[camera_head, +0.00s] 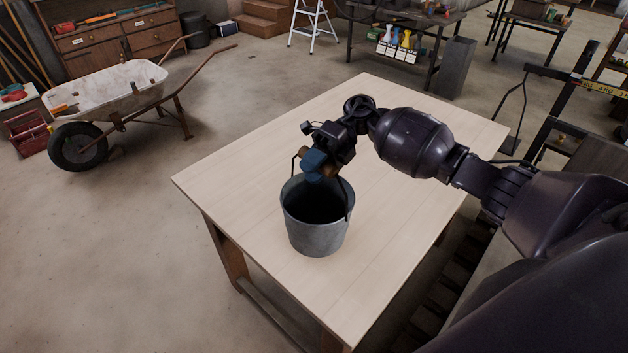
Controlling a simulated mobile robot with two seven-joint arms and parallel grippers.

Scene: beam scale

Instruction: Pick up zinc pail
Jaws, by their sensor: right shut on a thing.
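The zinc pail (317,237) is a grey metal bucket with a dark inside, in the middle of the head view. It looks upright, over the near part of the light wooden table (420,230). I cannot tell whether its bottom touches the table. My right gripper (322,172) is above the pail's rim, shut on its raised handle. The handle's wire shows on both sides of the gripper, and the fingers partly hide its grip. My left gripper is not in view.
A wheelbarrow (118,90) stands on the floor at the left, beside a red toolbox (30,133). The table top around the pail is clear. A dark beam-scale frame (546,135) stands beyond the table at the right.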

